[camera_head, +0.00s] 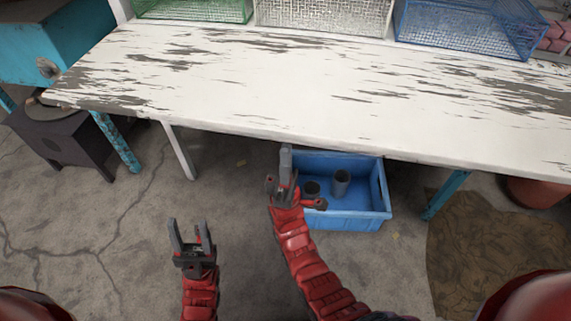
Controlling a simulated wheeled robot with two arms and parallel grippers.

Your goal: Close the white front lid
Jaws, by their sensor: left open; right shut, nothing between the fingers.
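I cannot make out a white front lid in the head view. The large white surface is a table top (330,85) with peeling paint, seen from above. My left gripper (189,236) is open and empty over the floor, in front of the table and apart from it. My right gripper (286,160) is shut with nothing in it. It is at the table's front edge, beside the left end of a blue bin. I cannot tell whether it touches the table or the bin.
The blue bin (345,220) holds dark cylindrical containers (341,184). Green (190,9), white (325,15) and blue (465,27) wire baskets stand along the table's back. A dark stove-like box (62,135) is at left. A brown sack-like mat (480,250) lies at right.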

